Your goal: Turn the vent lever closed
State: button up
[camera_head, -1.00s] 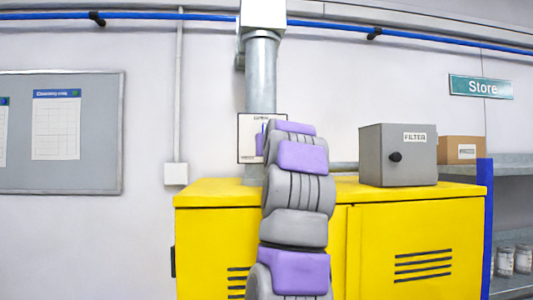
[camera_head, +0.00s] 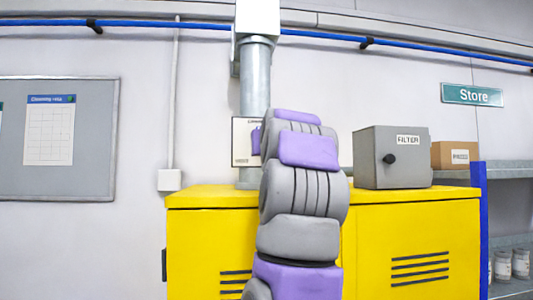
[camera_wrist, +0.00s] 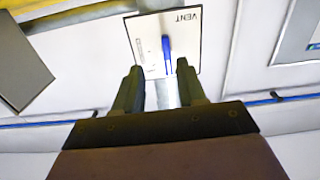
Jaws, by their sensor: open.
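The vent panel (camera_wrist: 148,30) is a white plate marked VENT, seen upside down at the top of the wrist view. The blue vent lever (camera_wrist: 166,52) stands out on it, its length running up and down in that picture. My gripper (camera_wrist: 160,68) is open, with its two dark fingers either side of the lever's line. Whether the fingertips reach around the lever or stop short of it, I cannot tell. In the head view the panel (camera_head: 243,158) shows beside the grey duct, partly hidden by my arm. My gripper and the lever are hidden there.
A yellow cabinet (camera_head: 410,240) stands below the panel. A grey FILTER box (camera_head: 375,158) and a cardboard box (camera_head: 455,155) are to the right. The grey duct (camera_head: 255,80) rises above the panel. A blue pipe (camera_head: 200,24) runs along the wall.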

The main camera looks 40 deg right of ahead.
jog(key=shift+b+v, duration=0.65)
jog(key=shift+v, duration=1)
jog(key=shift+w+a, duration=0.1)
jog(key=shift+a, duration=0.1)
jog(key=b+v, duration=0.2)
jog(key=v, duration=1.5)
jog(key=shift+a, duration=0.3)
